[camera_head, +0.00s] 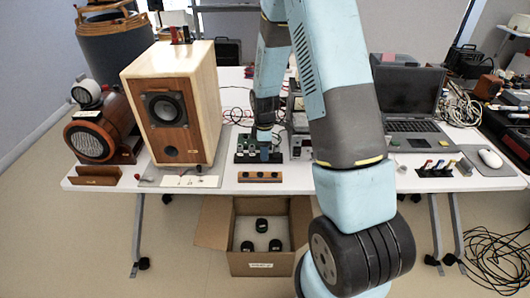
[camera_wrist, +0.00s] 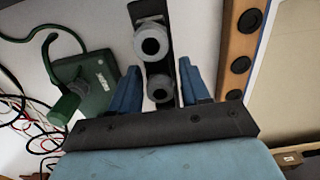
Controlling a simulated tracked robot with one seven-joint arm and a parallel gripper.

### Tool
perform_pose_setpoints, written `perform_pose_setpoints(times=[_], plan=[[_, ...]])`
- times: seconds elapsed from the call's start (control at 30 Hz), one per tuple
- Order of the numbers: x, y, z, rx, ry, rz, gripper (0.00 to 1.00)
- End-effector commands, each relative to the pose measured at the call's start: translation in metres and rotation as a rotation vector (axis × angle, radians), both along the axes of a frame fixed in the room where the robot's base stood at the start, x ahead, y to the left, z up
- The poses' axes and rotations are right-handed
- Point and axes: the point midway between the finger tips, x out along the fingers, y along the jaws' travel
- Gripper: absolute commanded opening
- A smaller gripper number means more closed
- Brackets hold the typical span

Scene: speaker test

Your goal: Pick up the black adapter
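A black piece (camera_wrist: 160,66), which looks like the black adapter, carries two grey round connectors (camera_wrist: 152,43) in the wrist view. My gripper (camera_wrist: 159,67) has its two blue fingers apart, one on each side of this piece, with a gap showing on both sides of the nearer connector. It also shows in the head view (camera_head: 265,136), pointing down over the table among small dark green and black parts (camera_head: 244,152). The adapter cannot be clearly told apart there.
A green box (camera_wrist: 92,88) with a cable lies to the left of the fingers in the wrist view. A wooden strip with black holes (camera_head: 260,176) lies near the table's front edge. A wooden speaker (camera_head: 175,105) stands left; a laptop (camera_head: 412,105) stands right.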

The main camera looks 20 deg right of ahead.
Motion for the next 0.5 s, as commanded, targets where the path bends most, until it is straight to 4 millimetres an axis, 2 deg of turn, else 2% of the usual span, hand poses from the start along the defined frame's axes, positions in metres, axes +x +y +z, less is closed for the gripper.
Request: perform_pose_setpoints(times=[0.07, 0.43, 0.5], plan=[[0.0001, 0.0002, 0.0001, 0.0, 0.0, 0.0, 0.38], [0.0001, 0.0004, 0.0003, 0.0, 0.0, 0.001, 0.03], [0.0001, 0.0004, 0.0003, 0.0, 0.0, 0.001, 0.0]])
